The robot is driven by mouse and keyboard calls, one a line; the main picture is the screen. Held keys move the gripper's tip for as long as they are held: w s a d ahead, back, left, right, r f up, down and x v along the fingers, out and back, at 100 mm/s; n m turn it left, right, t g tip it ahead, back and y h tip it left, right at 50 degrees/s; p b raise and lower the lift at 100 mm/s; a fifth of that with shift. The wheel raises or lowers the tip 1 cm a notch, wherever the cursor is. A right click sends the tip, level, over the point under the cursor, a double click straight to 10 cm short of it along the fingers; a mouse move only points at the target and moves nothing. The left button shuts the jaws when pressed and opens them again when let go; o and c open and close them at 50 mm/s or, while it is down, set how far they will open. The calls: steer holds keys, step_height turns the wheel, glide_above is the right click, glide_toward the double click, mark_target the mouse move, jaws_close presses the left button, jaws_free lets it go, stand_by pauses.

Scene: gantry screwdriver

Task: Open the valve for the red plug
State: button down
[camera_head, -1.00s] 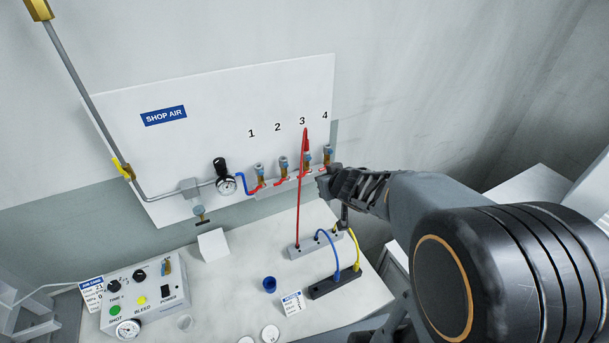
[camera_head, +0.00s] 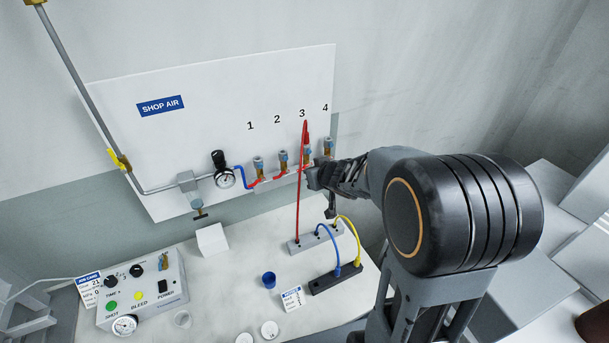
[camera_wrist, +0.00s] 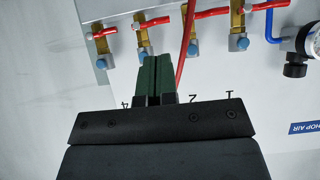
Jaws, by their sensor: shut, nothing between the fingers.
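Several brass valves with blue tops and red handles sit in a row on the white SHOP AIR panel, under labels 1 to 4. The red line (camera_head: 299,205) runs from the grey block (camera_head: 308,242) up to the valve under 3 (camera_head: 307,155). In the wrist view, which is upside down, that valve's red handle (camera_wrist: 153,21) lies across its brass body. The valve 4 handle (camera_wrist: 105,33) is also crosswise. My gripper (camera_head: 312,178) is shut and empty in front of the row's right end. Its dark green fingertips (camera_wrist: 149,60) are near valve 3; contact cannot be told.
A gauge (camera_head: 225,178) and blue hose (camera_head: 240,176) lie left of the valves. Below are a black block (camera_head: 335,281) with blue and yellow lines, a blue cup (camera_head: 269,279) and a control box (camera_head: 140,290).

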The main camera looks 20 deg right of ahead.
mark_target(301, 170)
steer(key=b+x, duration=0.2)
steer(key=x, duration=0.6)
steer(key=shift+w+f, duration=0.1)
steer(key=shift+w, duration=0.15)
